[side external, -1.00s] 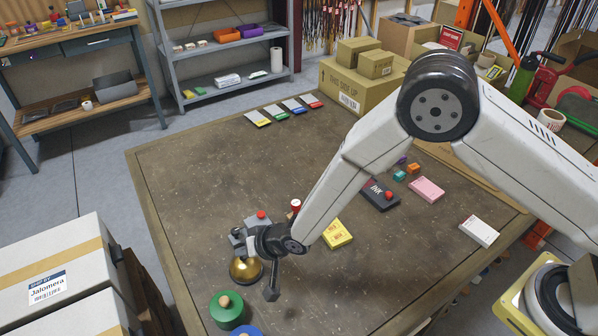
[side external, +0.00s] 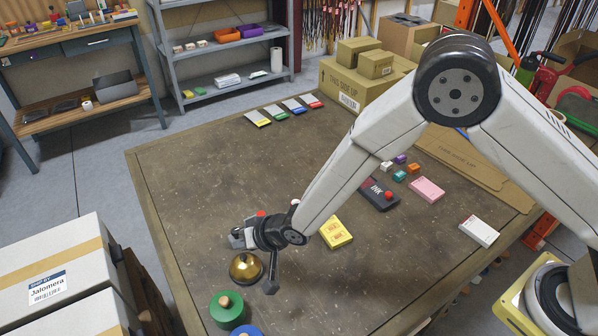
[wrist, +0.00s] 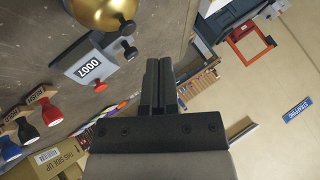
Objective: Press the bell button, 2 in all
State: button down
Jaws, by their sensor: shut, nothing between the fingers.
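The bell, a shiny gold dome (side external: 246,268), sits on the near left part of the table, between a grey device and a green round object. It also shows at the top of the wrist view, where its gold dome (wrist: 100,12) is cut by the frame edge. A small dark knob shows at its edge. My gripper (wrist: 160,62) is shut and empty, its two dark fingers together in the wrist view. It is apart from the bell.
A grey counter (wrist: 88,68) reading 0007, with a red button, stands beside the bell. A green round object (side external: 227,309) and a blue one (side external: 246,331) are in front. A yellow box (side external: 335,232) and a black ink pad (side external: 379,194) lie to the right. The table's middle is clear.

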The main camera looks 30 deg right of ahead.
aim_at(246, 259)
jog(key=shift+r, duration=1.55)
jog(key=shift+d, duration=0.1)
jog(key=s+d+r+g+h, duration=0.15)
jog(key=d+r, duration=0.25)
jog(key=d, duration=0.6)
jog(key=s+d+r+h, duration=0.2)
jog(key=s+d+r, duration=0.1)
jog(key=d, duration=0.7)
jog(key=s+d+r+n+g+h, duration=0.1)
jog(key=s+d+r+g+h, duration=0.1)
jog(key=s+d, duration=1)
jog(key=shift+s+r+n+g, duration=0.4)
jog(key=shift+s+r+g, duration=0.25)
jog(key=shift+s, duration=0.25)
